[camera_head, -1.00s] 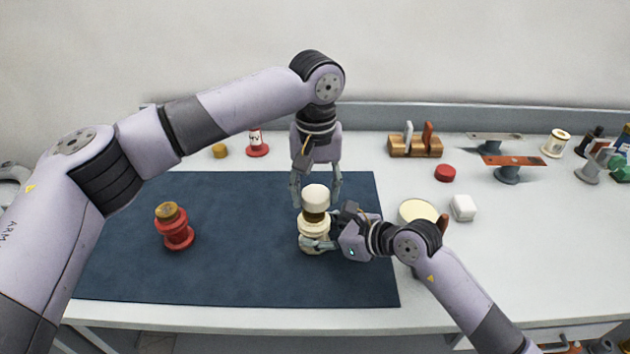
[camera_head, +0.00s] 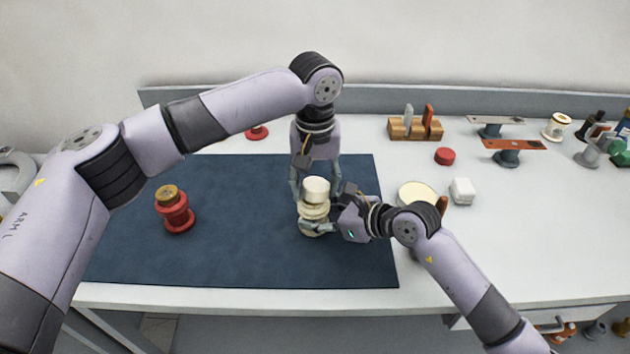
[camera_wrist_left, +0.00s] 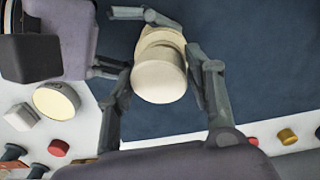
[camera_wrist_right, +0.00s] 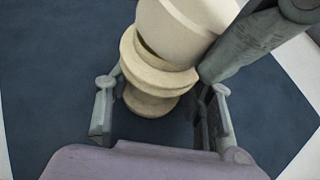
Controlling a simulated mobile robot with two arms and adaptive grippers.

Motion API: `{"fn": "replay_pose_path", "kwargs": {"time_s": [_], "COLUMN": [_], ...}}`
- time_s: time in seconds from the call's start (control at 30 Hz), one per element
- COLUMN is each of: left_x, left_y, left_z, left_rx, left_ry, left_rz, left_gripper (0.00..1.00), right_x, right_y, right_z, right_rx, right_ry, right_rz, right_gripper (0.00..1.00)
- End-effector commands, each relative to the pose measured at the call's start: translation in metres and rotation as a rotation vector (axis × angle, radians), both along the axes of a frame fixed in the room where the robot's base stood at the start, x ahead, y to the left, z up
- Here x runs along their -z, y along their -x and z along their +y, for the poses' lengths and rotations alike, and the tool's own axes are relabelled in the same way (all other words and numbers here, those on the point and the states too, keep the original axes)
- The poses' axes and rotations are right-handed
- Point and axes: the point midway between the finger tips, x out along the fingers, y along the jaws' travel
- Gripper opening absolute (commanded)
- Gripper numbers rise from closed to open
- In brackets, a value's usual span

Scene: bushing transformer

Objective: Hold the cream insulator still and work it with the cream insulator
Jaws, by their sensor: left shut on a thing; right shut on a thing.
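The ribbed cream insulator (camera_head: 313,211) stands upright on the dark blue mat (camera_head: 240,265). My left gripper (camera_head: 316,193) comes from above and is shut on the cap, one finger at each side in the left wrist view (camera_wrist_left: 160,82). My right gripper (camera_head: 318,222) comes in from the right and is shut on the insulator's body. In the right wrist view the insulator's ribs (camera_wrist_right: 155,80) lie between its fingers; their far contact is partly hidden.
A red insulator with a brass top (camera_head: 174,212) stands on the mat's left. A round cream-topped item (camera_head: 417,194) and a white block (camera_head: 462,191) lie right of the mat. A wooden rack (camera_head: 413,128) stands behind.

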Motion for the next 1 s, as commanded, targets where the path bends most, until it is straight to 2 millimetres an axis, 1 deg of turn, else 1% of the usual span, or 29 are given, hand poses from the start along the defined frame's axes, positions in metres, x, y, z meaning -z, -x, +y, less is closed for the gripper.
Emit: {"fn": "replay_pose_path", "kwargs": {"time_s": [0.03, 0.6, 0.87, 0.9, 1.0], "left_x": [0.0078, 0.0165, 0.0170, 0.0170, 0.0162], "left_y": [0.0019, 0.0019, 0.0018, 0.0018, 0.0016], "left_z": [0.0014, 0.0021, 0.0023, 0.0023, 0.0021], "left_rx": [-0.001, -0.001, -0.002, -0.002, -0.002], "left_ry": [-0.006, -0.008, -0.008, -0.008, -0.007], "left_rz": [0.010, 0.010, 0.010, 0.010, 0.009], "left_gripper": [0.20, 0.20, 0.20, 0.49, 0.56], "right_x": [-0.0040, -0.0050, -0.0055, -0.0056, -0.0052], "right_y": [0.0002, -0.0001, -0.0002, -0.0002, -0.0003], "right_z": [0.0018, 0.0020, 0.0020, 0.0021, 0.0019], "right_rx": [-0.002, -0.001, -0.002, -0.002, -0.002], "right_ry": [-0.011, -0.012, -0.012, -0.012, -0.011], "right_rz": [-0.004, -0.006, -0.007, -0.007, -0.007], "right_gripper": [0.33, 0.33, 0.33, 0.33, 0.33]}}
